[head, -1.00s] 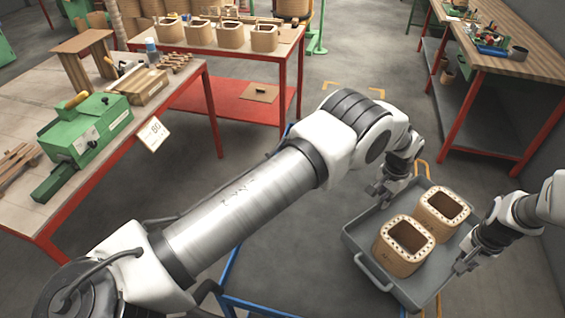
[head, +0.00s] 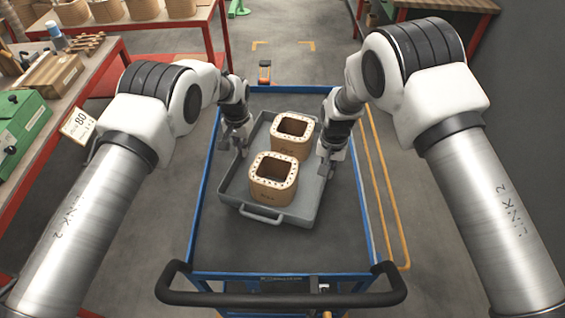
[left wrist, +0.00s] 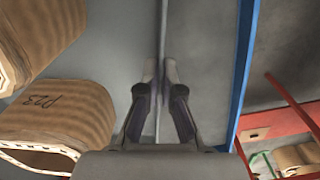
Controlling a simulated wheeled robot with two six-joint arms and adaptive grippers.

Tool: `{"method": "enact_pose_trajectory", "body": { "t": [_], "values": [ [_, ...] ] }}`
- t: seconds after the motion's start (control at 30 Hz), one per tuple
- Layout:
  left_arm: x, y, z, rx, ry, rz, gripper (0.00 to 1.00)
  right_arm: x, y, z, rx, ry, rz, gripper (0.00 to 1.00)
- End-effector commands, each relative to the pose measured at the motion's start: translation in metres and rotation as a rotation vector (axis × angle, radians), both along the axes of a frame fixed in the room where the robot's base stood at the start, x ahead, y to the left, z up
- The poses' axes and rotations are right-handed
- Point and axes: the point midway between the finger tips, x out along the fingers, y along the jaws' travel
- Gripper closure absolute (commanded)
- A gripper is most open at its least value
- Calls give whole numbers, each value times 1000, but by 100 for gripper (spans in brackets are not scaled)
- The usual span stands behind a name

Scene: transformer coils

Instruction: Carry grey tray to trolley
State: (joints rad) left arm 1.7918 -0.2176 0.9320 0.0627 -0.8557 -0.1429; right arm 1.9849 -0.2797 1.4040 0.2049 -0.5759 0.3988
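The grey tray (head: 303,203) is over the deck of the blue-framed trolley (head: 235,252), turned slightly, inside the frame's outline. I cannot tell whether its bottom touches the deck. Two tan coils with square openings stand upright in it: a near coil (head: 272,192) and a far coil (head: 300,149). My left gripper (head: 235,150) is at the tray's left wall. In the left wrist view its fingers (left wrist: 160,80) are closed in on both sides of the thin tray wall. My right gripper (head: 329,163) is at the right wall and appears closed on it; its fingertips are small.
The trolley's black push handle (head: 280,298) is nearest me. A workbench with a green machine (head: 20,125) and a sign (head: 79,125) stands on the left. A red-legged table with more coils (head: 145,12) is behind. Floor right of the trolley is clear.

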Motion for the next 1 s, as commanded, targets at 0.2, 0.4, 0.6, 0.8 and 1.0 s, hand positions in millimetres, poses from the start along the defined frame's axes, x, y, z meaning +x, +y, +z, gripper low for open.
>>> {"method": "enact_pose_trajectory", "body": {
  "t": [0.2,0.4,0.6,0.8,1.0],
  "values": [
    [1,0,-2,0,-3,0,100,1,0,-2,1,-1,0,100],
    [1,0,-14,0,-3,0,100,1,0,-14,1,-1,0,100],
    [1,0,-30,0,-3,0,100,1,0,-30,1,-1,0,100],
    [1,0,-46,0,-3,0,100,1,0,-46,1,-1,0,100],
    [0,0,-48,0,0,0,69,0,0,-48,0,0,0,69]
  ]
}}
